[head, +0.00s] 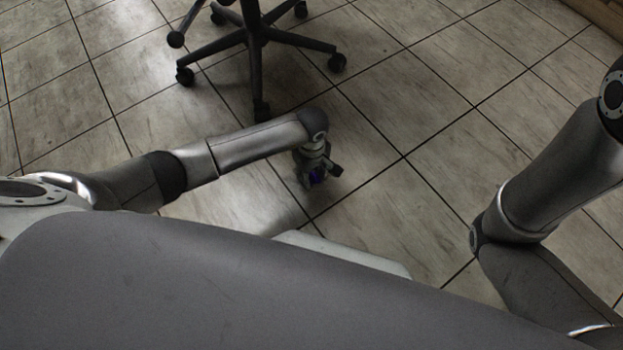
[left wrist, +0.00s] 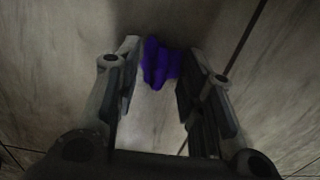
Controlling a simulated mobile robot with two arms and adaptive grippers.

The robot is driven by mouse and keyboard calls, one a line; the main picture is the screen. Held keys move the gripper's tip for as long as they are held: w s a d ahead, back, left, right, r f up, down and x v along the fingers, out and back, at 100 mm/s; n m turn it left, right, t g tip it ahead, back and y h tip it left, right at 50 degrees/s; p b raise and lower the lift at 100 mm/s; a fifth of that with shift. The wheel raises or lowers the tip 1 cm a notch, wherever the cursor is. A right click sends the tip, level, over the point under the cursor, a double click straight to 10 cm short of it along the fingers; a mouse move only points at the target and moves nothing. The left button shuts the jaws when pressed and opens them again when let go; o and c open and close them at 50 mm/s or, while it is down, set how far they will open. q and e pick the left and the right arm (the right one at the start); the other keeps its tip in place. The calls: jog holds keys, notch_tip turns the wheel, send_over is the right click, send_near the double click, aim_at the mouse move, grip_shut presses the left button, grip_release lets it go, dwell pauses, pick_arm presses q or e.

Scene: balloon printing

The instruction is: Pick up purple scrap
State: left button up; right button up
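The purple scrap (left wrist: 159,64) is a small crumpled piece, low by the tiled floor. In the left wrist view it shows between the tips of my left gripper (left wrist: 160,60). The two fingers stand apart, one on each side of it, and look open. Whether either finger touches the scrap I cannot tell. In the head view my left gripper (head: 321,175) points down at the floor, and a bit of the purple scrap (head: 317,174) shows at its fingers. My right arm is at the right of the head view, but its gripper is not in view.
A black office chair base (head: 255,38) with castors stands on the floor beyond my left arm. The tiled floor (head: 420,200) between my arms is clear. A brown wooden edge (head: 600,14) shows at the top right.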

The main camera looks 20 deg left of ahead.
pick_arm(q)
jog(key=shift+f, duration=0.2)
jog(key=shift+c, duration=0.4)
jog(key=c, duration=0.7)
jog(key=shift+o, duration=0.2)
jog(key=shift+r, duration=0.1)
